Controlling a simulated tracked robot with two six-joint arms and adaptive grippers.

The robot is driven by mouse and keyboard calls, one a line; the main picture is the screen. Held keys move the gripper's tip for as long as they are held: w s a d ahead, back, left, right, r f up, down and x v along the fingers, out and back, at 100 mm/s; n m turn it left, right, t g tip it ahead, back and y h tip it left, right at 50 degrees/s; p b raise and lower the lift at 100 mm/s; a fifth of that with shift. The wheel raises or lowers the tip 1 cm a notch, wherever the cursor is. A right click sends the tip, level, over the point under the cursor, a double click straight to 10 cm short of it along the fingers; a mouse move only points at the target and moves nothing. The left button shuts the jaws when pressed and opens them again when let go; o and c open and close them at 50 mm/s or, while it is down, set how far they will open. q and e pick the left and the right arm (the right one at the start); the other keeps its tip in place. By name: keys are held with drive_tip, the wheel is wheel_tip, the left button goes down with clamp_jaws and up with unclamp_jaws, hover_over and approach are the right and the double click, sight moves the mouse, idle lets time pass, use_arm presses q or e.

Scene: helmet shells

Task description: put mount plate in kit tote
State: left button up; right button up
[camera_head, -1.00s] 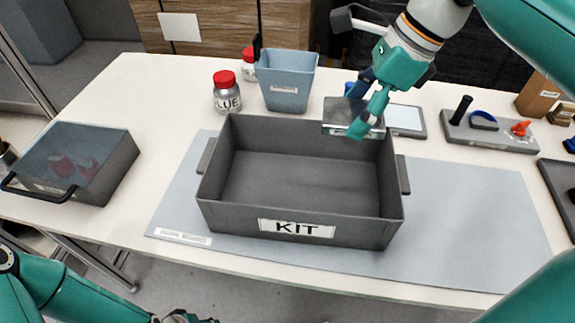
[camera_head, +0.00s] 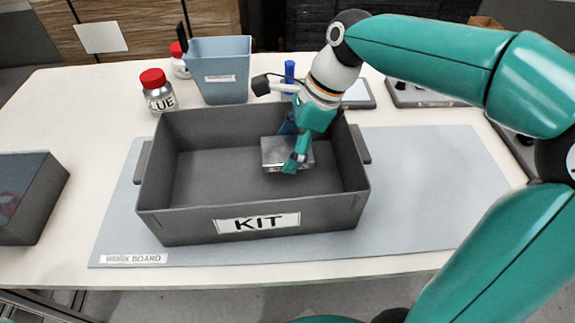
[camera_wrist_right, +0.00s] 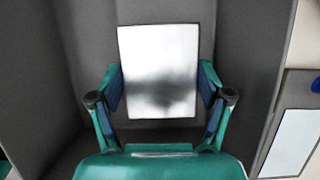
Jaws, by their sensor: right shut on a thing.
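The mount plate (camera_head: 275,153) is a flat silvery metal piece. My right gripper (camera_head: 296,150) is shut on it, and both are inside the grey kit tote (camera_head: 258,223), toward its right side. In the right wrist view the plate (camera_wrist_right: 158,70) sits between the two fingers of my right gripper (camera_wrist_right: 160,88), gripped at its sides. The tote's grey floor and walls surround it there. I cannot tell whether the plate touches the tote floor. My left gripper is not in view.
A blue-grey bin (camera_head: 220,72) and a red-capped glue bottle (camera_head: 157,92) stand behind the tote. The grey work board (camera_head: 430,185) is clear right of the tote.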

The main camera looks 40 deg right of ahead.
drive_tip(key=shift+f+b, duration=0.65)
drive_tip(key=shift+f, duration=1.55)
drive_tip(key=o, duration=1.6)
drive_tip(key=shift+f, duration=0.1)
drive_tip(key=shift+o, duration=0.2)
drive_tip(key=p+v, duration=0.3)
drive_tip(key=v, duration=0.8)
drive_tip(key=shift+w, duration=0.1)
drive_tip(key=shift+d+r, duration=0.15)
drive_tip(key=shift+r, duration=0.45)
drive_tip(key=shift+s, duration=0.2)
